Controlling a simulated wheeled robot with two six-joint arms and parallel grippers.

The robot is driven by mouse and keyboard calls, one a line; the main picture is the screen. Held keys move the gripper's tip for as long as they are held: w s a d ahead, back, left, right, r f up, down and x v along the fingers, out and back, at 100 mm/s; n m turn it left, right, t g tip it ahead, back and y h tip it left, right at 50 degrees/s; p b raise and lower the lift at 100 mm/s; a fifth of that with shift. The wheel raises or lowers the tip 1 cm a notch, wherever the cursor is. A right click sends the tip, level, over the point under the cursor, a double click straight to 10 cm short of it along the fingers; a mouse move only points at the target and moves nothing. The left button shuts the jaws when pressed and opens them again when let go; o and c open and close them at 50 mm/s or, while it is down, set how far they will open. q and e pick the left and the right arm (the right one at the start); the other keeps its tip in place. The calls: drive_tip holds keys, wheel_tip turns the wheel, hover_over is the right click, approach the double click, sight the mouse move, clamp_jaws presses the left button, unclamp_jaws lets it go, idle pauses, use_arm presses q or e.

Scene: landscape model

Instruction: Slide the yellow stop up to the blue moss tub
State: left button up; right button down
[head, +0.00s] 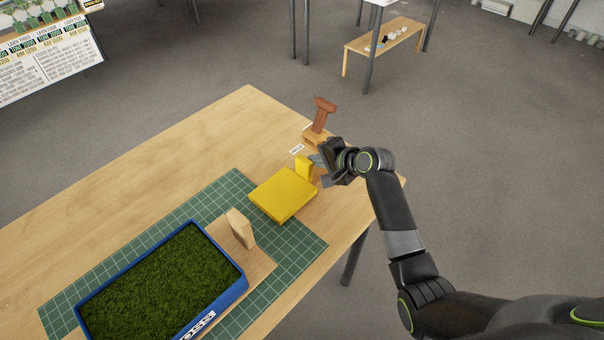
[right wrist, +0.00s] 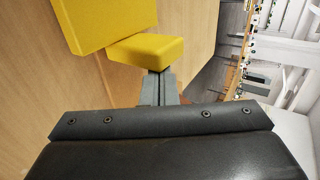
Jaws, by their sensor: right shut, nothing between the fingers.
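The yellow stop (head: 283,197) is a flat plate with a small upright block (head: 303,168) at its far right edge. It sits at the mat's upper right corner. The blue moss tub (head: 240,290), full of green moss, is at lower left, apart from the stop. My right gripper (head: 319,169) is shut and empty at the right side of the yellow upright. In the right wrist view its fingertips (right wrist: 158,80) are right at the yellow block (right wrist: 147,50); whether they touch it I cannot tell. My left gripper is out of view.
A pale wooden stop (head: 241,228) with an upright stands beside the tub, toward the yellow stop. A green gridded cutting mat (head: 298,242) lies underneath. A brown T-shaped piece (head: 322,114) on a wooden block and a small white label (head: 297,149) are behind my right gripper. The table's upper left is clear.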

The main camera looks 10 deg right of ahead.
sight(304, 185)
drive_tip(key=shift+s+a+r+p, duration=0.1)
drive_tip(key=shift+s+a+p, duration=0.7)
drive_tip(key=shift+a, duration=0.2)
drive_tip(key=shift+s+a+r+p, duration=0.1)
drive_tip(key=shift+s+a+p, duration=0.6)
drive_tip(key=shift+a+p, duration=0.2)
drive_tip(key=shift+s+a+f, duration=0.15)
drive_tip(key=shift+s+a, duration=0.05)
drive_tip(key=shift+a, duration=0.1)
drive_tip(key=shift+s+a+p, duration=0.2)
drive_tip(key=shift+p, duration=0.1)
drive_tip(key=shift+s+a+p, duration=0.4)
drive_tip(key=shift+a, duration=0.15)
drive_tip(key=shift+w+d, duration=0.15)
drive_tip(key=shift+d, duration=0.05)
drive_tip(key=shift+w+d, duration=0.65)
drive_tip(key=shift+d, duration=0.2)
